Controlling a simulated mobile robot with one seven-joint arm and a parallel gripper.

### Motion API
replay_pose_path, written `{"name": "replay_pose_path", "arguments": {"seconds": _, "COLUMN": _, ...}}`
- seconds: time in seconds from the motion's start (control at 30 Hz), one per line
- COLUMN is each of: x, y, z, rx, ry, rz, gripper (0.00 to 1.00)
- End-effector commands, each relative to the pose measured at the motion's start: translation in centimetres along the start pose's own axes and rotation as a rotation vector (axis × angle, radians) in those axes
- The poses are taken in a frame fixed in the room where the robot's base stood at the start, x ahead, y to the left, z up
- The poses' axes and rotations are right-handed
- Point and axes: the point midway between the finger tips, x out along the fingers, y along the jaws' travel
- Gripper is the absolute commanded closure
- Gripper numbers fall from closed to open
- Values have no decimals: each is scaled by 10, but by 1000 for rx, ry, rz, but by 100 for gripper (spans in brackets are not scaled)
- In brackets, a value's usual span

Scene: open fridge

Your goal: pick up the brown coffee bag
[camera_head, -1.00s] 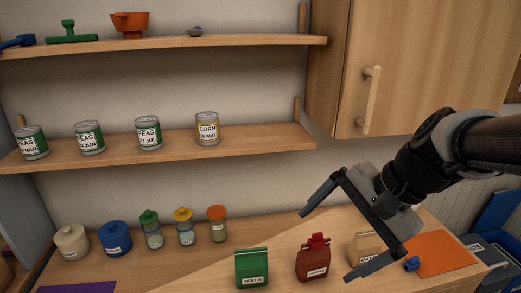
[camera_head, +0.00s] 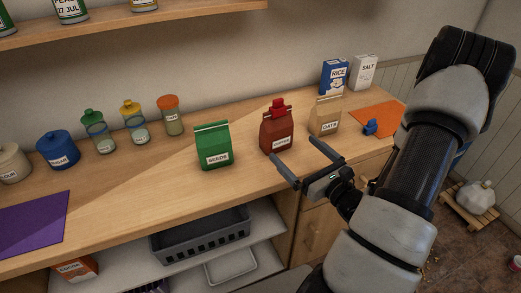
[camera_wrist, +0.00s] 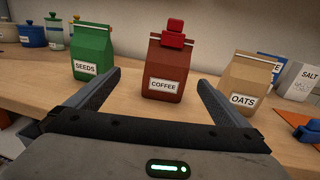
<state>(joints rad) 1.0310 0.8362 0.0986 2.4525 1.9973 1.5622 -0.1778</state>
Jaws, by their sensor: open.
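The brown coffee bag (camera_head: 277,133) stands upright on the wooden counter, with a red clip (camera_head: 278,108) on its top. In the wrist view the bag (camera_wrist: 166,72) stands straight ahead, its COFFEE label facing me, and the red clip (camera_wrist: 173,33) shows above it. My gripper (camera_head: 298,161) is open and empty, in front of the bag at the counter's front edge. In the wrist view its two fingers (camera_wrist: 160,85) point toward the bag, one on each side of it in the picture. They appear short of the bag.
A green seeds bag (camera_head: 213,147) stands left of the coffee bag and a tan oats bag (camera_head: 325,116) right of it. Rice (camera_head: 334,77) and salt (camera_head: 364,72) boxes stand behind at right. A blue clip (camera_head: 370,127) lies by an orange mat (camera_head: 385,117).

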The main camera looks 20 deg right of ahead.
Motion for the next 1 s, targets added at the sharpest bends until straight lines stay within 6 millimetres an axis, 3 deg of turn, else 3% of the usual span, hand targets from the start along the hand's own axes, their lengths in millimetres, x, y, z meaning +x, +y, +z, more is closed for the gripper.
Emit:
{"name": "replay_pose_path", "arguments": {"seconds": 0.03, "x": -3, "y": -6, "z": -11, "rx": 13, "ry": -1, "rz": -39, "gripper": 0}}
{"name": "replay_pose_path", "arguments": {"seconds": 0.17, "x": 5, "y": -11, "z": -13, "rx": 15, "ry": -3, "rz": -70, "gripper": 0}}
{"name": "replay_pose_path", "arguments": {"seconds": 0.6, "x": 96, "y": -17, "z": -12, "rx": 15, "ry": -4, "rz": -66, "gripper": 0}}
{"name": "replay_pose_path", "arguments": {"seconds": 1.0, "x": 134, "y": -20, "z": -9, "rx": 16, "ry": -3, "rz": -66, "gripper": 0}}
